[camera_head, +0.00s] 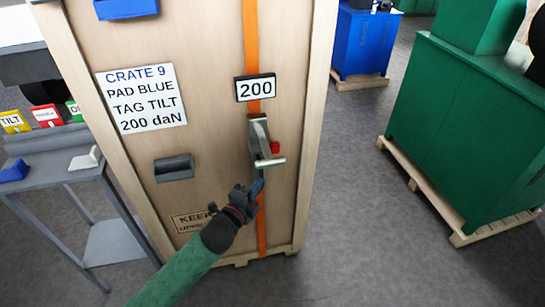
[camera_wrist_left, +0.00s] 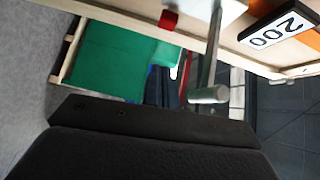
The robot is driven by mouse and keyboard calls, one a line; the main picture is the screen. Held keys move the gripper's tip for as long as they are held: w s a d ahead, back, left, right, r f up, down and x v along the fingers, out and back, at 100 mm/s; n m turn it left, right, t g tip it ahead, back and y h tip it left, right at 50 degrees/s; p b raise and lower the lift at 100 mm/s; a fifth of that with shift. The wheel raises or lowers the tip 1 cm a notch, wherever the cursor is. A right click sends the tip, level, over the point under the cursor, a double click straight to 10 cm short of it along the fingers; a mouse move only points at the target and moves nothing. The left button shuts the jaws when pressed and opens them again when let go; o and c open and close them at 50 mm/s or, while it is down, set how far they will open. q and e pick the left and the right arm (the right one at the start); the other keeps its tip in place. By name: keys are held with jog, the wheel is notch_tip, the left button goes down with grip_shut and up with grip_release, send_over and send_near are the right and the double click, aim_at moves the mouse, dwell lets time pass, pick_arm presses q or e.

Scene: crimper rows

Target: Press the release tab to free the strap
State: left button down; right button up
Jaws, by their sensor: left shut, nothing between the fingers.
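An orange strap (camera_head: 251,40) runs down the front of the wooden crate (camera_head: 215,115). A metal ratchet buckle (camera_head: 259,133) sits on it, with a bar handle sticking out at its lower end. The red release tab (camera_head: 275,147) is at the buckle's right side. In the left wrist view the red tab (camera_wrist_left: 168,20) is at the top and the bar handle (camera_wrist_left: 208,95) is in front of it. My left gripper (camera_head: 258,186) is shut and empty, just below the handle and apart from the tab. My right gripper is not in view.
A "200" plate (camera_head: 256,88) is above the buckle. A dark grey holder (camera_head: 174,168) and a printed "CRATE 9" sheet (camera_head: 141,97) are on the crate. A grey table (camera_head: 60,150) with coloured tags stands left. A green machine (camera_head: 455,130) stands right; floor between is clear.

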aim_at(279, 149)
pick_arm(q)
jog(key=shift+d+r+m, duration=0.15)
jog(key=shift+r+m, duration=0.05)
jog(key=shift+m, duration=0.3)
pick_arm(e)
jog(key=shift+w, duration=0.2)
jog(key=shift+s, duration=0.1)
